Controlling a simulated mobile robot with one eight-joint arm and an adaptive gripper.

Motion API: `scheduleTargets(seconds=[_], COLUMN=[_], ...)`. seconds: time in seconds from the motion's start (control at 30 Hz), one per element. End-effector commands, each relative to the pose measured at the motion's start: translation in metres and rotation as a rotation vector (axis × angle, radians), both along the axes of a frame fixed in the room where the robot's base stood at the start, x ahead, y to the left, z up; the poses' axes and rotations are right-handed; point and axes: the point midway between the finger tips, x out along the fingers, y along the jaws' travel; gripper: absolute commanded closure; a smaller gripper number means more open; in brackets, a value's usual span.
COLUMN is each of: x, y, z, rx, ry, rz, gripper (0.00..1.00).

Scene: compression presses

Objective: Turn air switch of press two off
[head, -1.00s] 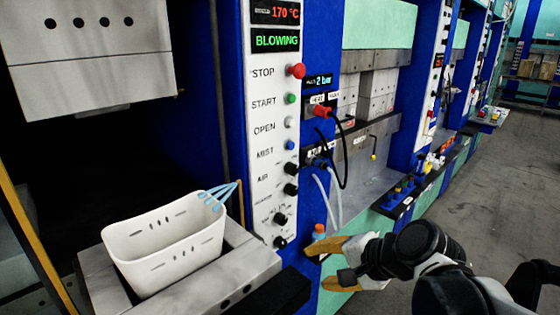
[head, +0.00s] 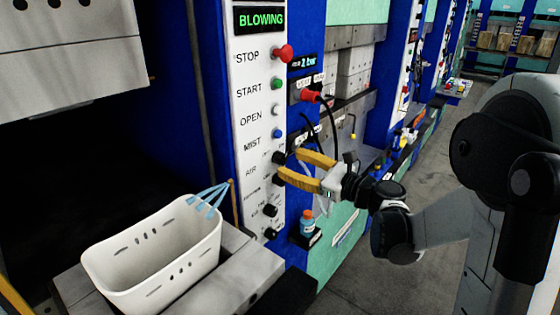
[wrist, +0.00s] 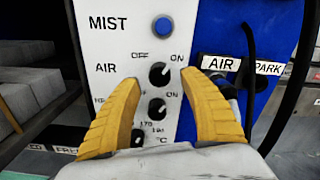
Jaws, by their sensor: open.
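The black AIR knob (wrist: 159,74) is on a white panel, with OFF at its upper left and ON at its upper right. Its white mark appears to point up and right, toward ON. In the head view the AIR knob (head: 278,158) is at the gripper's tips. My gripper (head: 288,163) is open, with yellow fingers pointing at the panel. In the wrist view my gripper (wrist: 160,80) has one finger on each side of the AIR knob, apart from it. Whether the tips touch the panel I cannot tell.
A second black knob (wrist: 157,109) sits just below, also between the fingers. The blue MIST button (wrist: 162,28) is above. Black cables (head: 333,125) hang right of the panel. A white basket (head: 150,255) stands at the lower left. A green display (head: 259,19) reads BLOWING.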

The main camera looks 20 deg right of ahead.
Motion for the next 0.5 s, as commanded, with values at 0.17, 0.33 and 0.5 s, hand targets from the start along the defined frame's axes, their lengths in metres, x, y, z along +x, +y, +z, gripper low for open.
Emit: scheduleTargets(seconds=[0.17, 0.33, 0.5], x=[0.022, 0.031, 0.032], y=[0.017, 0.023, 0.023], z=[-0.001, 0.000, 0.000], rx=[-0.001, -0.001, -0.001], ry=[0.000, 0.000, 0.000], rz=[0.002, 0.001, 0.000], gripper=[0.49, 0.49, 0.49])
